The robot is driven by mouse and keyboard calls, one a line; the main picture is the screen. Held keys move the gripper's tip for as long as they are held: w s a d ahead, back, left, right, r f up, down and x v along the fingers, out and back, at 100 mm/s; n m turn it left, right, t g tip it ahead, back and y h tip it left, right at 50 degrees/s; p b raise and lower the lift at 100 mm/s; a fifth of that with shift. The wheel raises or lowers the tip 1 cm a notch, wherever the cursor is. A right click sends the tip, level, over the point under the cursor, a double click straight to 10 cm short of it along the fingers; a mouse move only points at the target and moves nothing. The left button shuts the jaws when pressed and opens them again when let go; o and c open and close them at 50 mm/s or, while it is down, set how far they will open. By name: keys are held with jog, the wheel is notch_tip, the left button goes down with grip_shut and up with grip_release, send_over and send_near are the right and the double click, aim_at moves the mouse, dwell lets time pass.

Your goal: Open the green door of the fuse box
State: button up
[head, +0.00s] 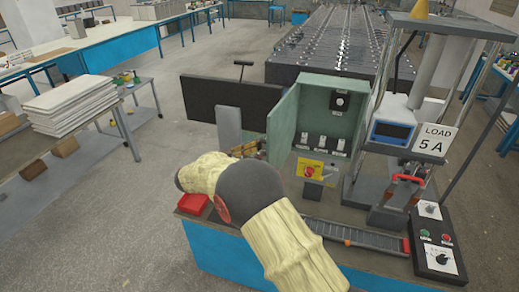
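The green fuse box (355,127) stands on the bench right of centre in the head view. Its front is open, and switches and a round black dial show inside. A green panel (284,124), which looks like its door, stands out from the box's left edge towards me. My cream-sleeved arm reaches up from the bottom, and its dark joint is in front of the panel's lower left.
A yellow plate with a red knob (311,172) is below the switches. A load stand with a "LOAD 5 A" sign (435,139) is close on the right. A dark monitor (228,106) stands left of the box. A red tray (193,203) lies at the bench's left edge.

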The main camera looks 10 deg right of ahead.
jog(key=v, duration=1.2)
dwell(0.3)
